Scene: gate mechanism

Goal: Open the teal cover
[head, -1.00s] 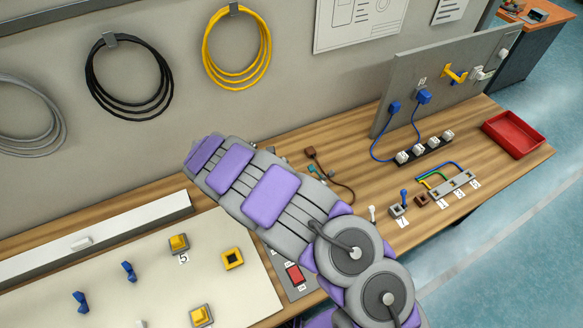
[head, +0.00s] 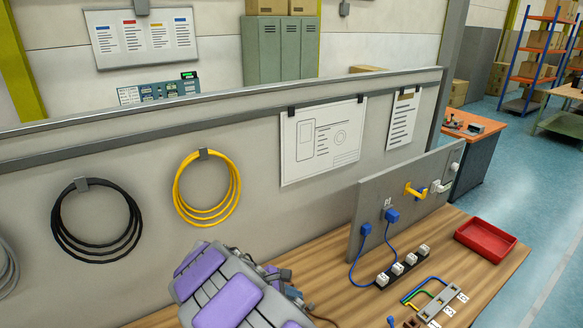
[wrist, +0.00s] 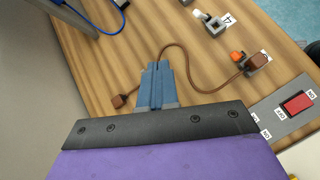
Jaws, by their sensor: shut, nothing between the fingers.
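I cannot make out a teal cover in either view. My gripper (wrist: 158,68) shows in the wrist view as two blue-grey fingers, closed together with nothing between them. It points at the wooden bench, with a brown cable (wrist: 188,55) curving close by its tips. In the head view my purple and grey arm covers part of the bench, and the fingers are mostly hidden behind it.
A brown plug (wrist: 118,101), a brown block (wrist: 258,61), an orange piece (wrist: 237,57), a switch (wrist: 212,24) and a red button (wrist: 298,102) surround my gripper. A grey upright panel (head: 370,218) and red tray (head: 486,239) stand at right.

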